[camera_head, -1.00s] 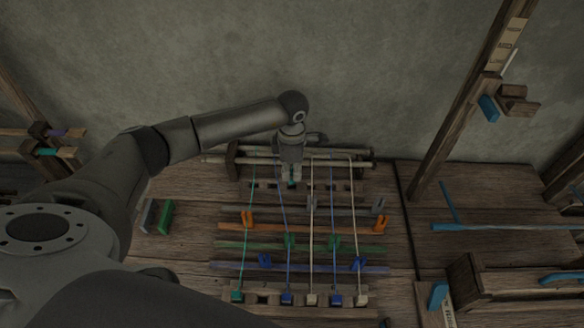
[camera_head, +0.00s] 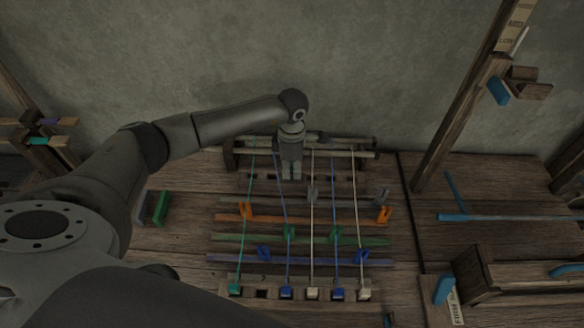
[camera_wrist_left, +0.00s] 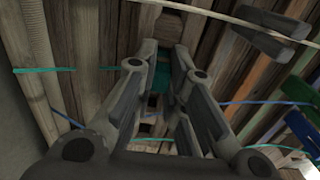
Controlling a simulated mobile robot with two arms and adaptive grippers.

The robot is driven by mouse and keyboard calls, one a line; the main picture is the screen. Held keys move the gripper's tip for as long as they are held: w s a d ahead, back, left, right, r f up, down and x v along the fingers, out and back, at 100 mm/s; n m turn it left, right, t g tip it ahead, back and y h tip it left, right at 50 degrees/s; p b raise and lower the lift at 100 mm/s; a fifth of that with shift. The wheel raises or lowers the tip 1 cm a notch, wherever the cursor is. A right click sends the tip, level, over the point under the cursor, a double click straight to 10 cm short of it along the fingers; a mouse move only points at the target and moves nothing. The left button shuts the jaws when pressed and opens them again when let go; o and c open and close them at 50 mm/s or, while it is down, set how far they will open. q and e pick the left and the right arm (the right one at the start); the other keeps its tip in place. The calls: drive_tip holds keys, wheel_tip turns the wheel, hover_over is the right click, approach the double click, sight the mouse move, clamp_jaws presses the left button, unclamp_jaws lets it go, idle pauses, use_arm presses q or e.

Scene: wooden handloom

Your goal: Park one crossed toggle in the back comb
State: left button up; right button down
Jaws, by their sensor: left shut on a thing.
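My left gripper (camera_head: 291,176) comes down from above over the back comb (camera_head: 343,177), a slotted wooden strip behind the coloured bars. In the left wrist view its fingers (camera_wrist_left: 162,62) are closed around a small teal toggle (camera_wrist_left: 159,80). The fingers hide most of the toggle, and I cannot tell whether it sits in a slot. The front comb (camera_head: 262,282) holds a teal toggle (camera_head: 235,290), two blue toggles (camera_head: 286,294) and two cream toggles (camera_head: 312,294), with an empty slot beside the teal one. My right gripper is not in view.
Threads run front to back over orange (camera_head: 280,219), green (camera_head: 265,240) and purple (camera_head: 230,259) bars carrying upright clips. Wooden rollers (camera_head: 362,154) lie behind the back comb. A wooden post (camera_head: 455,125) stands at right.

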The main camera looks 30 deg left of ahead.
use_arm(q)
drive_tip(key=o, duration=0.8)
wheel_tip(320, 180, up, 12)
drive_tip(key=shift+r, duration=0.1)
